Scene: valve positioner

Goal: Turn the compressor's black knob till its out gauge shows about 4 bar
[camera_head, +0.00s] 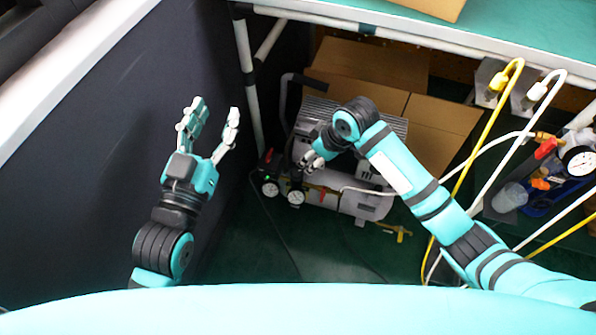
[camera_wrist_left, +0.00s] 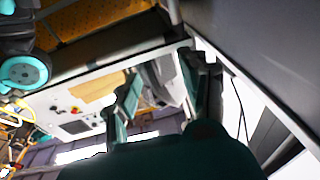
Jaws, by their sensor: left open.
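The compressor (camera_head: 345,203), a silver tank with a grey ribbed top, stands on the floor under the bench in the head view. Two small round gauges, a left one (camera_head: 270,189) and a right one (camera_head: 296,197), sit at its left end; their readings are too small to tell. My right gripper (camera_head: 308,162) is at this end, just above the gauges. The black knob cannot be clearly made out beside its fingers. Whether this gripper is open or shut is unclear. My left gripper (camera_head: 215,107) is raised, open and empty, left of the compressor; its spread fingers also show in the left wrist view (camera_wrist_left: 162,88).
A dark wall panel (camera_head: 110,150) stands close left of my left arm. A white bench frame post (camera_head: 246,75) is between it and the compressor. Cardboard boxes (camera_head: 440,130) are behind the compressor. Yellow hose (camera_head: 480,150) and white pipes cross at the right.

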